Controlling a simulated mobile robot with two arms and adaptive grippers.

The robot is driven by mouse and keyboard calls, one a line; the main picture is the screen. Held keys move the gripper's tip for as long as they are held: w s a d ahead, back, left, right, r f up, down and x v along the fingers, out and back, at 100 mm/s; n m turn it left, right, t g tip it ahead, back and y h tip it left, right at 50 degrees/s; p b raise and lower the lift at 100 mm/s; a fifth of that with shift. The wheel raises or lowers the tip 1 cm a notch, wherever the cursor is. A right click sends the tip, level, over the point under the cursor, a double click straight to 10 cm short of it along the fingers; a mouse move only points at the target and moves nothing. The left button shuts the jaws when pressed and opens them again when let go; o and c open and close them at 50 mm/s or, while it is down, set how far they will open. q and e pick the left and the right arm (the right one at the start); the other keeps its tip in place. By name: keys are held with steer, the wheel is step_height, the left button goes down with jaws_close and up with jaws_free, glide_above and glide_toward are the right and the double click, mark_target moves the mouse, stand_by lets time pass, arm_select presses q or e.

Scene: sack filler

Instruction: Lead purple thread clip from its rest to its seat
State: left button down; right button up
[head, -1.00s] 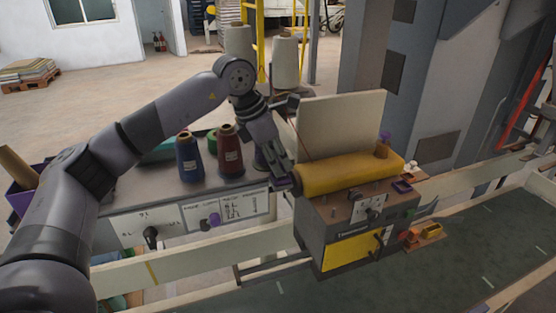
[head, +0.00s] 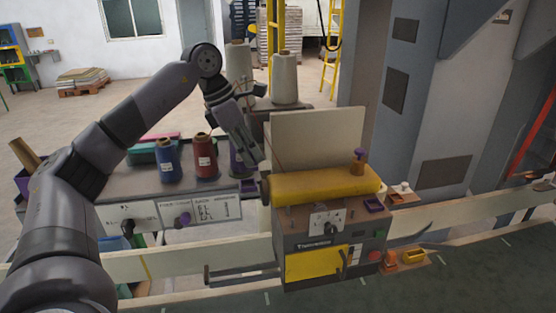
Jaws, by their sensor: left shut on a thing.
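My left gripper (head: 258,158) is shut just above the left end of the machine's yellow roll cover (head: 320,185). Its fingers are small and dark here, and I cannot make out the purple thread clip between them. A thin thread line runs near the fingers against the pale upright panel (head: 325,139). My right gripper is out of view.
Blue (head: 167,162) and red (head: 204,158) thread cones stand on the bench left of the gripper, with a purple cone (head: 238,161) partly behind my arm. A conveyor (head: 450,285) runs in front.

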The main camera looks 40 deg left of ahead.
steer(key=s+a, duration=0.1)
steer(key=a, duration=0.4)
arm_select(q)
steer(key=shift+w+d+f+b, duration=0.1)
steer(key=shift+d+f+b, duration=1.25)
steer(key=shift+d, duration=0.4)
steer(key=shift+w+d+f+b, duration=0.1)
steer(key=shift+d+f+b, duration=1.25)
steer(key=shift+d, duration=0.4)
steer(key=shift+w+d+f+b, duration=0.1)
steer(key=shift+d+f+b, duration=1.25)
steer(key=shift+d, duration=0.4)
steer(key=shift+f+b, duration=0.55)
steer(key=shift+f, duration=0.4)
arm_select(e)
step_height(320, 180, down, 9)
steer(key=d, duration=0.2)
